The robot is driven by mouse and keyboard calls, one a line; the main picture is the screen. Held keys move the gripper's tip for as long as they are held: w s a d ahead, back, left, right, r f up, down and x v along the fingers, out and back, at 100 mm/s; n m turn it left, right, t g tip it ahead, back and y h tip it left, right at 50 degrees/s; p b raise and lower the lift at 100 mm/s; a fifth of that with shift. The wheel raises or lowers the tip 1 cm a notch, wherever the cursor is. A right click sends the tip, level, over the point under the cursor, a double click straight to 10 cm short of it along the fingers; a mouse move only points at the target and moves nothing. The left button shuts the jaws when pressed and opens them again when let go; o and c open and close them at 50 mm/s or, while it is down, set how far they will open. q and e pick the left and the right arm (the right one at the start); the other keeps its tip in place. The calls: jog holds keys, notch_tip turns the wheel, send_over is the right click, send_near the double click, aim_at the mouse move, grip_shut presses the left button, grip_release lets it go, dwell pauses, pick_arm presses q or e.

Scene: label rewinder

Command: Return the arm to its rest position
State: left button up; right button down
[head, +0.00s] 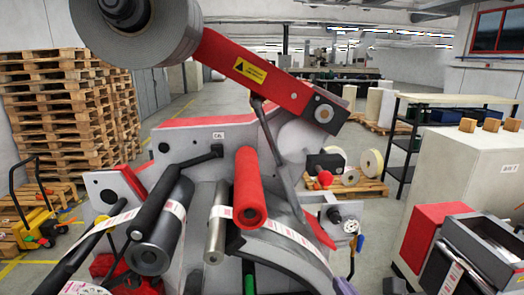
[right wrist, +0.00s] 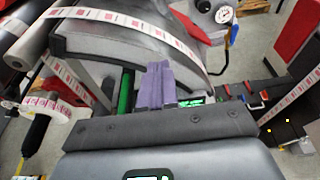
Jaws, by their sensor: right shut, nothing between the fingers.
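The red arm (head: 262,74) with a yellow warning label slants from a dark pivot (head: 324,113) up to a large grey roller (head: 135,30) at top left in the head view. The label rewinder (head: 185,140) below it carries a red roller (head: 249,190), metal rollers and a printed label web (head: 290,232). My right gripper (right wrist: 156,84) shows in the right wrist view with its purple-grey fingers together and empty. Behind it are a curved grey guard (right wrist: 110,40) and a green cylinder (right wrist: 126,92); I cannot tell the gap. My left gripper is not in view.
A small gauge (right wrist: 222,15) and a blue-handled lever (right wrist: 234,33) are beyond the fingers. A white cabinet (head: 460,170) and a red-and-grey unit (head: 480,240) stand at right. Stacked pallets (head: 65,110) are at left. Open floor (head: 375,225) lies between machine and cabinet.

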jog(key=s+f+m+g, duration=0.35)
jog(key=s+f, duration=0.35)
jog(key=f, duration=0.5)
jog(key=s+f+m+g, duration=0.35)
jog(key=s+f, duration=0.25)
jog(key=f, duration=0.5)
jog(key=s+d+f+m+g, duration=0.2)
jog(key=s+m, duration=0.4)
jog(key=m, duration=0.7)
jog(key=s+d+f+m+g+h+p, duration=0.1)
jog(key=s+f+m, duration=0.4)
jog(key=m, duration=0.9)
jog(key=shift+s+d+f+g, duration=0.3)
jog(key=shift+s+d+g, duration=0.3)
jog(key=shift+s+d, duration=0.5)
